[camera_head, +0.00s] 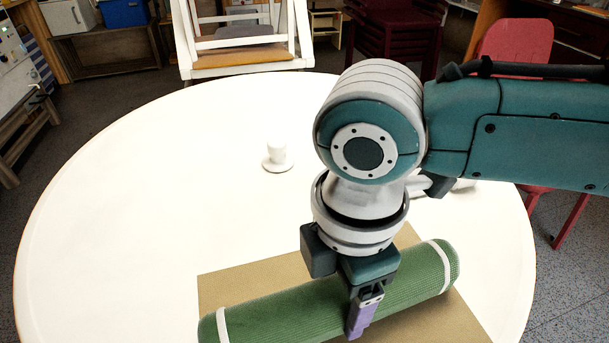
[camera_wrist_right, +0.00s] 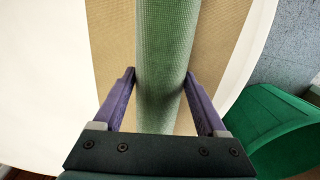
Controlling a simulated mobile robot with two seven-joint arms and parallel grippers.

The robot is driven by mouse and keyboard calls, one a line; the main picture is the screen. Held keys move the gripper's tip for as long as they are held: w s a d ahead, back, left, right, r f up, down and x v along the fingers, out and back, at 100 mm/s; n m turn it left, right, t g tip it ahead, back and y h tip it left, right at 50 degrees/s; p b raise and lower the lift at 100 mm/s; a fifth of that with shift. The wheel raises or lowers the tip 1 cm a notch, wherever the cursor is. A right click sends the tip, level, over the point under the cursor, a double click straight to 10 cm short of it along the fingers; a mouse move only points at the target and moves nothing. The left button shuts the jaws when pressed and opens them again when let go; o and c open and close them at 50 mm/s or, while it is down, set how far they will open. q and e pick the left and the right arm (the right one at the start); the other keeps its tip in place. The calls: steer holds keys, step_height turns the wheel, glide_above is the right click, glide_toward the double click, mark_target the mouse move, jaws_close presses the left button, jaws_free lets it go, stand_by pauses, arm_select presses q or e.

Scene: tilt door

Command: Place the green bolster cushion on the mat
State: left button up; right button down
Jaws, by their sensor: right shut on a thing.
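The green bolster cushion (camera_head: 285,310), with a white band near each end, lies slantwise over the tan mat (camera_head: 240,282) in the head view. Its right end reaches past the mat's edge in that view. My right gripper (camera_head: 362,318) comes down from above and is shut on the cushion near its middle. In the right wrist view the purple fingers (camera_wrist_right: 162,100) flank the cushion (camera_wrist_right: 165,50), with the mat (camera_wrist_right: 115,45) visible on both sides. Whether the cushion touches the mat or hangs just above it, I cannot tell. My left gripper is not in view.
The round white table (camera_head: 130,200) carries a white cup on a saucer (camera_head: 277,157) behind the mat. Another pale item is partly hidden behind my right arm. A white chair (camera_head: 245,50) and a red chair (camera_head: 515,45) stand beyond the table. The table's left side is clear.

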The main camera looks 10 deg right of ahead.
steer(key=shift+f, duration=0.5)
stand_by(0.3)
jaws_free()
step_height(320, 180, up, 10)
steer(key=p, duration=0.3)
stand_by(0.5)
